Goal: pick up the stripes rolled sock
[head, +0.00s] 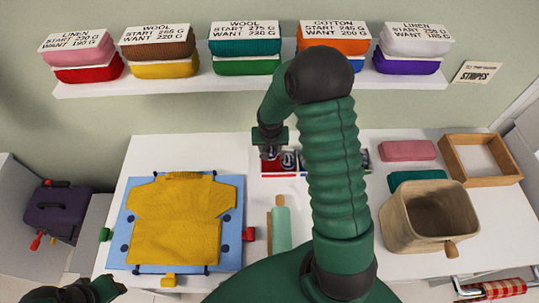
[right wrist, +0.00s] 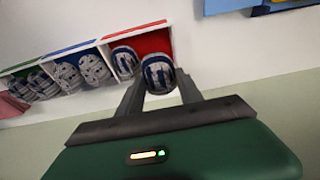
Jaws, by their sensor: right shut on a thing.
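My right gripper (head: 270,150) reaches down at the left end of a sorting tray at the back of the table. In the right wrist view the right gripper (right wrist: 161,82) is shut on a grey and dark-blue rolled sock (right wrist: 158,73). The sock sits between its fingers, in front of the red compartment (right wrist: 150,42); I cannot tell whether it is clear of the tray. A similar rolled sock (right wrist: 125,62) lies beside it. Several more rolled socks (right wrist: 80,72) lie in other coloured compartments. My left gripper (head: 80,291) shows only partly at the bottom left.
A yellow garment (head: 185,220) lies on a blue board (head: 121,250) at the left. A mint-green roller (head: 280,225) lies mid-table. A shelf (head: 100,90) of folded knits is above. A "STRIPES" card (head: 475,74) hangs on the wall.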

